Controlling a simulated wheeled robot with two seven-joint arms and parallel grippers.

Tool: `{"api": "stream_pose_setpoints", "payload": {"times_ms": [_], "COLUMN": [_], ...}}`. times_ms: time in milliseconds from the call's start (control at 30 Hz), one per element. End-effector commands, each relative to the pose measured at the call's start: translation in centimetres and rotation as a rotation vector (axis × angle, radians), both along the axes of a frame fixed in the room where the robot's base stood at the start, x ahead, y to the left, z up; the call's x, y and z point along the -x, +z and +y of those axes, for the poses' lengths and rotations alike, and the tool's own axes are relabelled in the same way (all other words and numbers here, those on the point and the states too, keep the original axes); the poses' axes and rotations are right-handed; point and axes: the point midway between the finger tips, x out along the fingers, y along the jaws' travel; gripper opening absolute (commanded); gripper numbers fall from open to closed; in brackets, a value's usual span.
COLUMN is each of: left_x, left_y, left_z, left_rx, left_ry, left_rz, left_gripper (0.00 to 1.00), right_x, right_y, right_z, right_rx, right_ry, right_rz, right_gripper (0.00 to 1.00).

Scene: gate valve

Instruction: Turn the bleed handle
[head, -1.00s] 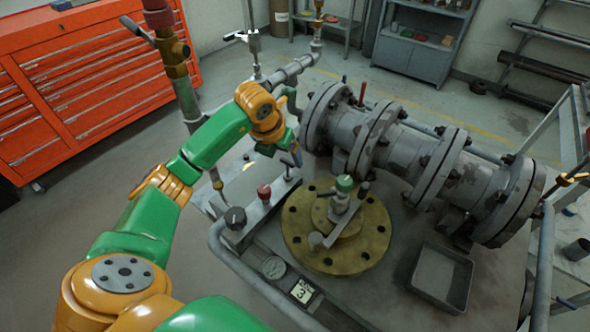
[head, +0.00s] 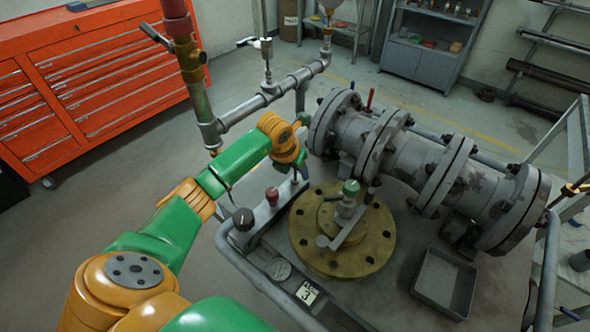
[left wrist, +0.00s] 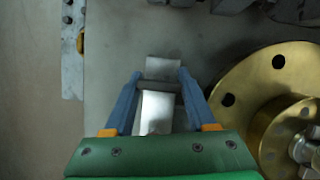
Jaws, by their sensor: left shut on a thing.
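My left gripper (left wrist: 158,97) shows in the left wrist view with its two blue-grey fingers on either side of a flat silver handle (left wrist: 157,112), shut on it. Whether this is the bleed handle cannot be told for sure. A brass flange (left wrist: 240,80) lies to the right of the fingers. The wrist largely hides the fingers and the held part there.
The brass flange carries a green-capped fitting (head: 350,188). An empty grey tray (head: 446,283) lies at right. Upright pipework (head: 195,95) rises behind my arm, before an orange cabinet (head: 80,80).

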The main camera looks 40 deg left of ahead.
Motion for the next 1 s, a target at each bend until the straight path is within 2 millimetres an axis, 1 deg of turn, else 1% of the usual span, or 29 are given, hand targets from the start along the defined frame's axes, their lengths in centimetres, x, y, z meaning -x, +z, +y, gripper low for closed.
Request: {"api": "stream_pose_setpoints", "payload": {"times_ms": [167, 367, 667, 1000], "left_x": [0.0, 0.0, -0.1, -0.1], "left_y": [0.0, 0.0, 0.0, -0.1], "left_z": [0.0, 0.0, 0.0, 0.0], "left_rx": [-0.002, -0.001, -0.001, -0.001], "left_ry": [0.015, 0.097, 0.351, 0.676], "left_rz": [-0.001, 0.000, -0.003, -0.004], "left_gripper": [0.01, 0.01, 0.01, 0.01], "right_x": [0.0, -0.1, -0.1, -0.1], "right_y": [0.0, 0.0, -0.4, -1.6], "right_z": [0.0, 0.0, 0.0, 0.0], "right_rx": [0.000, 0.000, 0.000, 0.000], "right_ry": [0.000, 0.000, 0.000, 0.000], "right_rz": [-0.001, -0.001, -0.001, -0.001], "right_gripper": [0.46, 0.46, 0.46, 0.46]}}
